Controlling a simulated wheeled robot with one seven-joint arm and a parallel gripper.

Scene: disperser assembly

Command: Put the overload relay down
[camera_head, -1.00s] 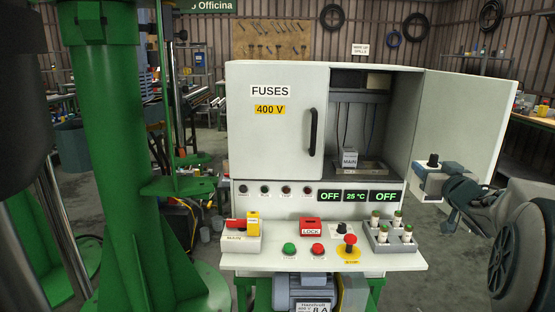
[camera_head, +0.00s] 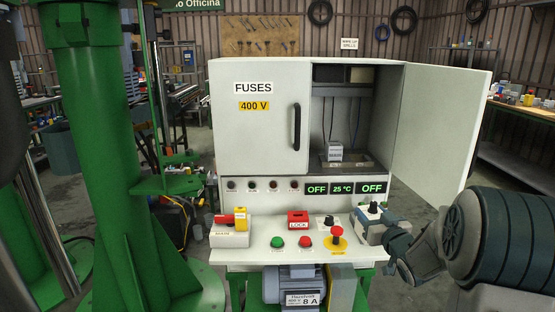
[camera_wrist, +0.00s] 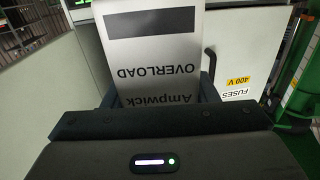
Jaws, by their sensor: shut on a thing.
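The overload relay (camera_head: 371,230) is a pale box with a black knob on top. It is held over the right end of the cabinet's front shelf (camera_head: 255,256); I cannot tell whether it touches the shelf. In the wrist view the relay (camera_wrist: 153,60) fills the upper middle, its "Ampwick OVERLOAD" label upside down. My gripper (camera_head: 384,238) comes in from the right and is shut on the relay; its dark fingers (camera_wrist: 160,92) lie on either side of it.
The fuse block at the shelf's right end is mostly hidden behind the relay. A red emergency button (camera_head: 337,231) stands just left of it. Green (camera_head: 277,241) and red buttons, a LOCK block (camera_head: 298,220) and a MAIN switch (camera_head: 230,238) are further left. The cabinet door (camera_head: 440,125) stands open.

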